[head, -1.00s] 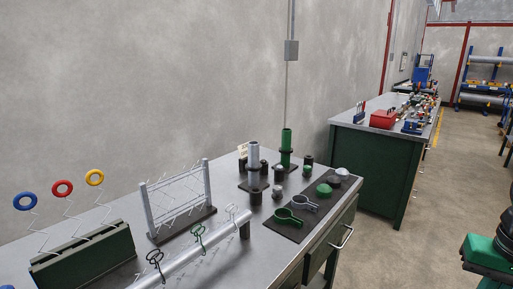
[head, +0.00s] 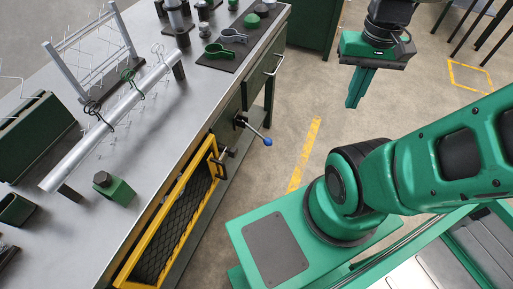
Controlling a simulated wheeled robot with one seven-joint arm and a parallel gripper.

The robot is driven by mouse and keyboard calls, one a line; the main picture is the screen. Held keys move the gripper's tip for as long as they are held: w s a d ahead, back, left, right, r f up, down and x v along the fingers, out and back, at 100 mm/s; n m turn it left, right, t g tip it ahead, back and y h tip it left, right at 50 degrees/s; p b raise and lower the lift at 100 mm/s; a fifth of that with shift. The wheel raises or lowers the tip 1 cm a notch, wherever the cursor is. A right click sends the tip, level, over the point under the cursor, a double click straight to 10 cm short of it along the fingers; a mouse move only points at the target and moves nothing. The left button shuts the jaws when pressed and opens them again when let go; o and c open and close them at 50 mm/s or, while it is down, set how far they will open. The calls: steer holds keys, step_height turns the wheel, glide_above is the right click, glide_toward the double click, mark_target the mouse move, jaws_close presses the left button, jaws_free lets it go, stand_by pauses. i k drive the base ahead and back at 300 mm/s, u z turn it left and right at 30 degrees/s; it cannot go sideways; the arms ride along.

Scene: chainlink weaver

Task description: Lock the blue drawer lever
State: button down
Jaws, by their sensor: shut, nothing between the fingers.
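The blue drawer lever (head: 254,131) is a metal rod with a blue ball at its end. It sticks out from the bench front toward the right and slightly down, from a dark pivot near the green drawers. My gripper (head: 353,103) is green and points down over the floor, to the right of the lever and well apart from it. Its fingers are shut with nothing between them.
A yellow-framed mesh door (head: 171,214) with a dark handle is on the bench front, left of the lever. A drawer with a metal handle (head: 274,65) lies beyond. The steel benchtop (head: 150,131) carries racks and clamps. Floor is free between bench and gripper.

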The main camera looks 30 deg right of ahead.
mark_target(268, 142)
steer(key=u, duration=1.6)
steer(key=k, duration=2.85)
steer(key=z, duration=0.85)
steer(key=i, duration=1)
steer(key=u, duration=0.15)
